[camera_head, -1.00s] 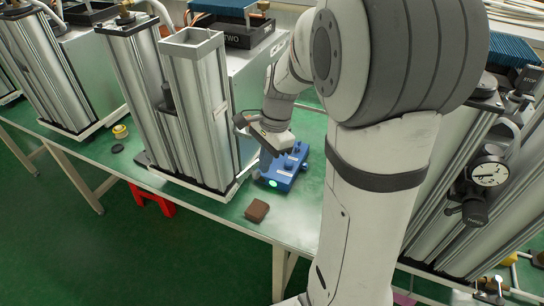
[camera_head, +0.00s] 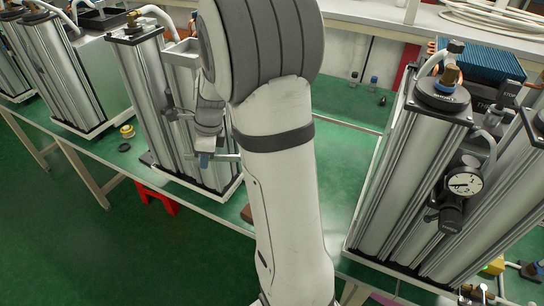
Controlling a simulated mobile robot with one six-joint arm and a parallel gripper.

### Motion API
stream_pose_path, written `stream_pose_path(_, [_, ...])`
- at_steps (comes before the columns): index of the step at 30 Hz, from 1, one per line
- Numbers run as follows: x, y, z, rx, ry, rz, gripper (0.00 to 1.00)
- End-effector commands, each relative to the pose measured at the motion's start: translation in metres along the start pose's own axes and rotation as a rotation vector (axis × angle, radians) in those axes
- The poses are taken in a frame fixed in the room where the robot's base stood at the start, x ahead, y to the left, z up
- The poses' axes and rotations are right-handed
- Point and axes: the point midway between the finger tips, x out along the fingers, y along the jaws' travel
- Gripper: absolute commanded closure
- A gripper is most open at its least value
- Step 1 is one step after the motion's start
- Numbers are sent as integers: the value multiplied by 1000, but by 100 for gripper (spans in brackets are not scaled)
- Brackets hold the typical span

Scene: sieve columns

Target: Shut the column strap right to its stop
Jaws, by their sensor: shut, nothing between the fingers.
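The sieve column (camera_head: 160,125) stands on the bench left of centre, its metal profiles upright. My arm covers its upper right part. My gripper (camera_head: 206,156) is small and partly seen in front of the column's right side, low beneath my wrist; it looks shut and empty. A small blue piece shows at its tip, and a thin pale bar (camera_head: 229,157) runs right from there. I cannot tell whether this bar is the column strap, or whether my gripper touches it. The strap's gap to its stop cannot be made out.
A column pair (camera_head: 415,150) with a round dial gauge (camera_head: 465,184) stands on the right. A brown block (camera_head: 246,213) lies partly behind my arm. A yellow ring (camera_head: 127,131) lies on the left bench. Green bench top (camera_head: 345,150) is clear right of my arm.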

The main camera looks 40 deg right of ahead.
Motion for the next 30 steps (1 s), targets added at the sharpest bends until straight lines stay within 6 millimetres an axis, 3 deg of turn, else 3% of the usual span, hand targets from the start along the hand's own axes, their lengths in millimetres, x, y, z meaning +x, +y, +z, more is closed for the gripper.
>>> stream_pose_path(8, [1,-11,5,11,0,-3,100])
stream_pose_path(24, [1,-12,5,13,0,-3,100])
stream_pose_path(30, [-5,-9,-7,13,0,-3,100])
